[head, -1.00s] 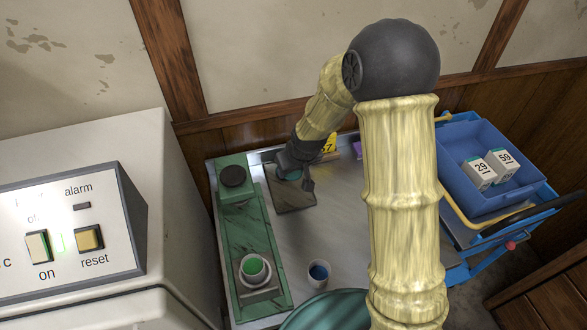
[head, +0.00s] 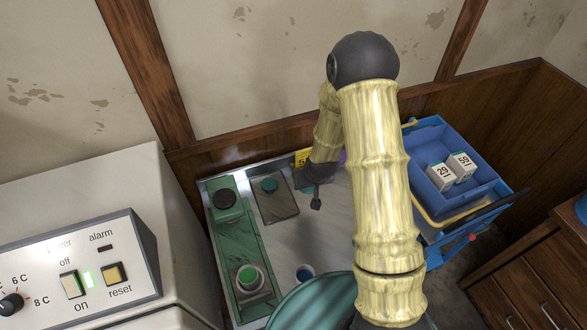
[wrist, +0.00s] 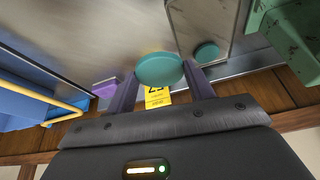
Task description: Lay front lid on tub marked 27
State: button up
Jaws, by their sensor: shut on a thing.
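My gripper (wrist: 160,68) is shut on a round teal lid (wrist: 159,69), held between its two fingers in the wrist view. A second teal round lid (head: 270,184) lies on the back part of that plate. It also shows in the wrist view (wrist: 206,52). A small cup with blue inside (head: 305,273) stands near the bench front. I cannot read a 27 on any tub.
A yellow number tag (head: 303,157), partly hidden, and a purple object (wrist: 105,88) are at the bench's back. A green fixture (head: 233,240) runs along the left. A blue trolley crate (head: 425,150) holds boxes 29 (head: 441,176) and 59 (head: 461,166). Bare bench lies around the cup.

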jog(key=s+d+r+m+h+p, duration=0.1)
jog(key=s+d+p, duration=0.1)
jog(key=d+p, duration=0.3)
jog(key=shift+s+d+r+m+p, duration=0.25)
jog(key=shift+s+r+m+p, duration=0.1)
jog(key=shift+s+m, duration=0.05)
